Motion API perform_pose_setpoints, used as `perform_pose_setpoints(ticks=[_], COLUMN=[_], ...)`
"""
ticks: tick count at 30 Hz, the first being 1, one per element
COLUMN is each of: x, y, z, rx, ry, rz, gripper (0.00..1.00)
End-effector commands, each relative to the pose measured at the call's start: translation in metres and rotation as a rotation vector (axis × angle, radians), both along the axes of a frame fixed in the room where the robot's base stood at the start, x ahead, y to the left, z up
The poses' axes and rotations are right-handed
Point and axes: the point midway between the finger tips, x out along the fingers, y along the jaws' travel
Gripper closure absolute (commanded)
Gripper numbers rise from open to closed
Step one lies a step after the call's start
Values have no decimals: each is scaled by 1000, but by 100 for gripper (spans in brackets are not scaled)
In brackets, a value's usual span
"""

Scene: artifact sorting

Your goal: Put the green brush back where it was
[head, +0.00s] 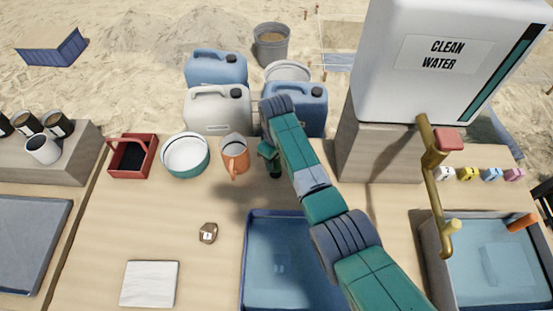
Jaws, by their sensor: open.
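My gripper (274,172) points down at the back middle of the table, just right of the orange pitcher (235,154) and in front of the blue jerrycan. Its jaws are open, but they are small and partly hidden behind my own arm. A dark green shape shows at the fingers; I cannot tell whether it is the green brush or part of my gripper. I see no other clear sign of a green brush in the head view.
A blue tray (251,262) lies front middle. White-and-teal bowl (185,155), red caddy (132,156), tagged brown artifact (208,233) and white cloth (149,284) are left. Jerrycans (218,110) stand behind. At right are the water tank (400,90), brass tap (431,170) and basin (436,250).

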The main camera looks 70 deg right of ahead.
Motion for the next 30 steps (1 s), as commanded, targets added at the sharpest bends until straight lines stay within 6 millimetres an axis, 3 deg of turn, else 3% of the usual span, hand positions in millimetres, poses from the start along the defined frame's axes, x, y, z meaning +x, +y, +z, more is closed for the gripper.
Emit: perform_pose_setpoints(ticks=[1,6,12,30], x=[1,1,1,4], y=[0,-1,-1,1], z=[20,65,97,106], rx=[-2,-2,-1,-6], ry=[-3,-4,-2,-7], rz=[0,0,0,2], gripper=[52,52,52,52])
